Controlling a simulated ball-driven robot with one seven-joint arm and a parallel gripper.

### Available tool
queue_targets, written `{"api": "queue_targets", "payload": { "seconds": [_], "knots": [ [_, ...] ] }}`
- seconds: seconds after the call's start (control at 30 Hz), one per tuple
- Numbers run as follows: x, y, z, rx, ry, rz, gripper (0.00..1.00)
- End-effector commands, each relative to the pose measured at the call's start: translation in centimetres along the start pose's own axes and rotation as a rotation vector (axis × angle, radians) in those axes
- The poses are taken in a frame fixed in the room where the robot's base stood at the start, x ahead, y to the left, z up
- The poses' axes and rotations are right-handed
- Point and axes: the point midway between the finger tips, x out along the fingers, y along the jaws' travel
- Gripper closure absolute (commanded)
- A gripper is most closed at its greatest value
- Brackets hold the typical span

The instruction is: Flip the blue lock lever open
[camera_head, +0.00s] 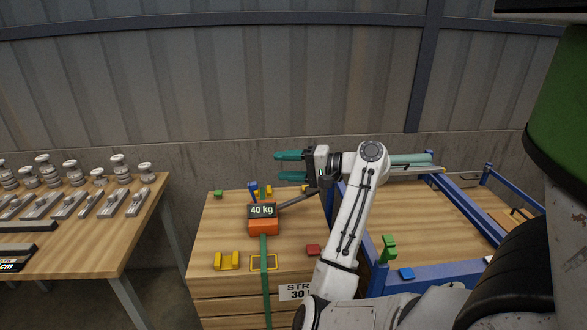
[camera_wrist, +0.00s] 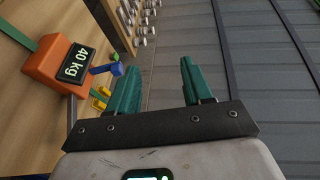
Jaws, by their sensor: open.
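The blue lock lever (camera_head: 254,189) sticks up at the back of an orange tensioner box (camera_head: 262,226) that reads "40 kg". In the wrist view the blue lever (camera_wrist: 117,68) juts from the side of the orange box (camera_wrist: 50,62), left of the fingers. My gripper (camera_head: 279,166) has teal fingers, spread apart with nothing between them. It is above and behind the box, pointing left in the head view. In the wrist view my gripper (camera_wrist: 160,58) faces the corrugated wall, and the lever is outside the gap between the fingers.
A green strap (camera_head: 263,260) runs down the front of the wooden crate (camera_head: 215,232). A grey bar (camera_head: 298,199) extends right from the box. Yellow blocks (camera_head: 227,261) and a red block (camera_head: 313,250) lie on the crate. A blue-framed cart (camera_head: 440,270) stands right; a table of insulators (camera_head: 110,235) stands left.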

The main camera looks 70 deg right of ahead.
Motion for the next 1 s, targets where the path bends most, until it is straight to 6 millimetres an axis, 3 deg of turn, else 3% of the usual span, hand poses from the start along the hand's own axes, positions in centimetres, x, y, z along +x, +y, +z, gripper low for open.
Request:
{"api": "queue_targets", "payload": {
  "seconds": [0.3, 0.9, 1.0],
  "knots": [
    [-2.1, -0.8, 1.3, 0.0, -0.001, 0.001, 0.5],
    [-2.1, -0.8, 1.3, 0.0, 0.0, 0.001, 0.5],
    [-1.3, 0.3, 2.1, -0.012, -0.016, 0.039, 0.5]
  ]
}}
